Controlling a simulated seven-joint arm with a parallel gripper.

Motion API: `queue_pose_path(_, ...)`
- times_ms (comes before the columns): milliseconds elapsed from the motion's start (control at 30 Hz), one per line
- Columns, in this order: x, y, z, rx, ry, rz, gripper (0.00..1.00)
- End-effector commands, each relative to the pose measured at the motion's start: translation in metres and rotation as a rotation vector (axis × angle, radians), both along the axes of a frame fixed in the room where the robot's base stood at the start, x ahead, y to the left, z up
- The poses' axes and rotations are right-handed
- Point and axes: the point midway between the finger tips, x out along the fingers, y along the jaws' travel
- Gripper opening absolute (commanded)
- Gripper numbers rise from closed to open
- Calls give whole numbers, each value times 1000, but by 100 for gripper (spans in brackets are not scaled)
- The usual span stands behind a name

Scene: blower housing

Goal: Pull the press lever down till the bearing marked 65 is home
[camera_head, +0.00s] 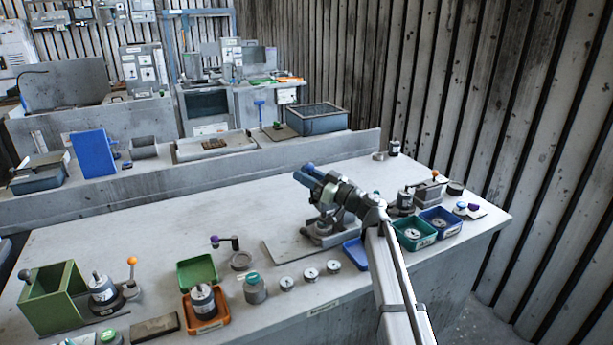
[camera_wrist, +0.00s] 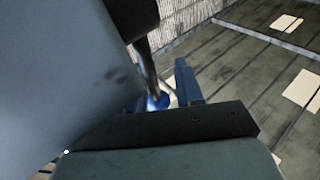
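The press (camera_head: 322,232) stands on the workbench, largely hidden by my arm. A blue ball knob, likely the lever's end, shows at my gripper (camera_head: 303,174) in the head view. In the wrist view the blue knob (camera_wrist: 157,101) is partly hidden behind the gripper's dark bar, at the end of a dark rod. One gripper finger (camera_wrist: 187,82) stands just right of the knob; the other is not clearly seen. I cannot tell whether the fingers grip the knob. A large grey surface fills the left of the wrist view. I cannot make out the bearing marked 65.
Several small round metal parts (camera_head: 311,274) lie in front of the press. Green (camera_head: 414,246) and blue (camera_head: 440,229) trays stand to its right. An orange tray (camera_head: 206,326) and a green box (camera_head: 55,298) stand at left. The bench's back left is clear.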

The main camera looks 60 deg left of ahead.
Motion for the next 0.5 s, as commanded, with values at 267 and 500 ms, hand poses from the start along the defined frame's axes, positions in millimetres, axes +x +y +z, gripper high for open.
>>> queue_pose_path(267, 3, -5, -1, 0, 0, -1, 36)
queue_pose_path(500, 21, -35, -9, 0, 0, -2, 36)
